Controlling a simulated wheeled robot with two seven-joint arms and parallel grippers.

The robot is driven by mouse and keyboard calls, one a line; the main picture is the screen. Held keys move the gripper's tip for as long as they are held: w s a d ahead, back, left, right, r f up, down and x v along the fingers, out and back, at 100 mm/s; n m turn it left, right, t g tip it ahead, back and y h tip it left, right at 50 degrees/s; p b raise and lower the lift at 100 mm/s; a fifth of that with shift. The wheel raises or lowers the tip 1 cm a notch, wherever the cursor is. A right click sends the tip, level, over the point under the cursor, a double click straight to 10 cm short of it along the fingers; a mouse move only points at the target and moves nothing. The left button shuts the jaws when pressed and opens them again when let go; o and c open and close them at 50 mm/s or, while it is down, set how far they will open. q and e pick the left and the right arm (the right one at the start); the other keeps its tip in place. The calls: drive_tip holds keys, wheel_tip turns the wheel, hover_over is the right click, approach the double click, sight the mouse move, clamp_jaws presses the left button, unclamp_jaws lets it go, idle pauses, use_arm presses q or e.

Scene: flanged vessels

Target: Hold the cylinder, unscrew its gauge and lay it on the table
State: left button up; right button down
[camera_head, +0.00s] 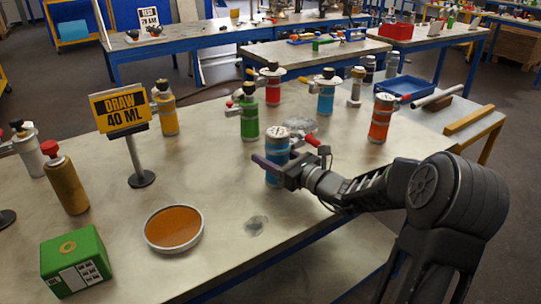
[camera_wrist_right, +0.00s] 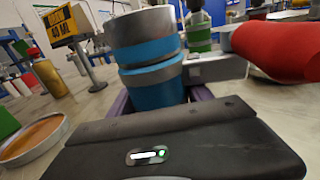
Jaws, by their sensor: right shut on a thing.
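A blue cylinder (camera_head: 276,170) with a grey top stands on the table near the middle of the head view. My right gripper (camera_head: 284,168) is shut around its body, one finger on each side; the cylinder (camera_wrist_right: 155,60) rises upright beyond the gripper's palm in the right wrist view. A red-tipped fitting (camera_head: 312,140) shows close to the cylinder's upper right, and a large red part (camera_wrist_right: 280,50) fills the right of the wrist view. A gauge dial cannot be made out on the cylinder. My left gripper is not in view.
Other vessels stand around: green (camera_head: 249,120), red (camera_head: 272,90), blue (camera_head: 326,97) and orange (camera_head: 380,122). A "DRAW 40 ML" sign (camera_head: 120,106), an amber dish (camera_head: 173,229) and a green box (camera_head: 75,262) are at left. Bare tabletop (camera_head: 215,180) lies left of the cylinder.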

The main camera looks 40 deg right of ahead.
drive_tip(key=shift+c, duration=2.2)
unclamp_jaws()
drive_tip(key=shift+r, duration=0.2)
drive_tip(key=shift+s+d+f, duration=0.1)
drive_tip(key=shift+s+f, duration=0.05)
drive_tip(key=shift+s, duration=0.25)
drive_tip(key=p+v, duration=0.1)
drive_tip(key=v, duration=1)
drive_tip(key=shift+s, duration=0.15)
